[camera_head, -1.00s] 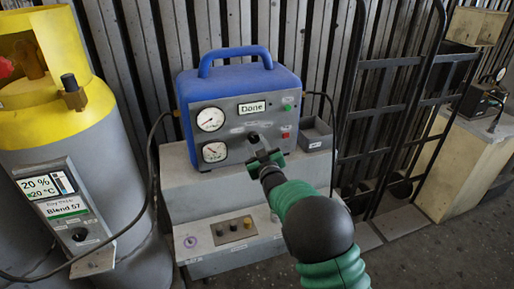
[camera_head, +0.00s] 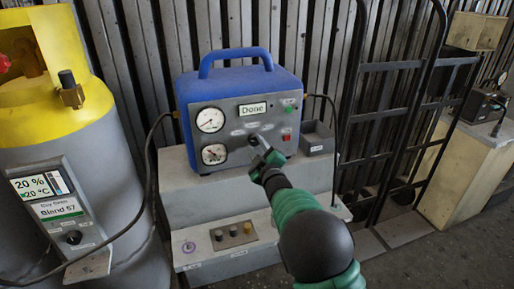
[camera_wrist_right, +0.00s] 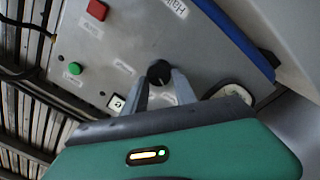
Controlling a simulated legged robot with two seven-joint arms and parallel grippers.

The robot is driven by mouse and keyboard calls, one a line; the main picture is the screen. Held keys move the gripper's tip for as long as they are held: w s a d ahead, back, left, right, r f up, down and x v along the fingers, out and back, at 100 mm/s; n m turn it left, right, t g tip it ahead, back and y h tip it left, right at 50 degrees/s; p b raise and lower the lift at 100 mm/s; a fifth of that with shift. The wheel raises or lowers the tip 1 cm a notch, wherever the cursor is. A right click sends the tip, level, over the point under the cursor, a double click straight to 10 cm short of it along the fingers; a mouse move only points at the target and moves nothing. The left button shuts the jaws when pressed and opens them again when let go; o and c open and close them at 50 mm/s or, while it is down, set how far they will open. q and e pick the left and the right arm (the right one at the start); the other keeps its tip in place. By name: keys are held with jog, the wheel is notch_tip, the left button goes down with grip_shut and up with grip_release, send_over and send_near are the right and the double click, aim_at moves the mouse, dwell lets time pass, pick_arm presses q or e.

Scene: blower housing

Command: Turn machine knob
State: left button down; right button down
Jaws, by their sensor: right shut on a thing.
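The machine (camera_head: 240,105) is a blue box with a handle and a grey front panel. Its small display (camera_head: 252,109) reads "Done". The black knob (camera_wrist_right: 158,72) sits low on the panel. In the head view my right gripper (camera_head: 258,143) reaches up to the knob and largely hides it. In the right wrist view my right gripper (camera_wrist_right: 160,88) has its two grey fingers on either side of the knob, shut on it. My left gripper is in neither view.
Two gauges (camera_head: 210,119) are on the panel's left, with green and red buttons (camera_head: 287,136) on its right. A yellow-topped cylinder (camera_head: 70,130) stands at left. A grey tray (camera_head: 317,142) sits beside the machine. A black hand truck (camera_head: 385,110) stands right.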

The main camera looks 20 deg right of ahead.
jog(key=shift+w+d+r, duration=0.1)
jog(key=shift+d+r, duration=0.1)
jog(key=shift+r, duration=0.25)
jog(key=shift+w+d+r, duration=0.1)
jog(key=shift+d+r, duration=0.05)
jog(key=shift+r, duration=0.25)
jog(key=c, duration=1)
grip_release()
jog(key=shift+o, duration=0.4)
jog(key=shift+s, duration=0.15)
jog(key=s+f, duration=0.2)
jog(key=shift+s+f+p, duration=0.1)
jog(key=shift+s+p, duration=0.2)
jog(key=shift+s, duration=0.05)
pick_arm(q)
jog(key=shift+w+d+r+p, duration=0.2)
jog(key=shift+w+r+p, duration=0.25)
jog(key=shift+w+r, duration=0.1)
pick_arm(e)
jog(key=s, duration=1.4)
jog(key=shift+a+f, duration=0.25)
jog(key=shift+f, duration=0.05)
jog(key=shift+s, duration=0.1)
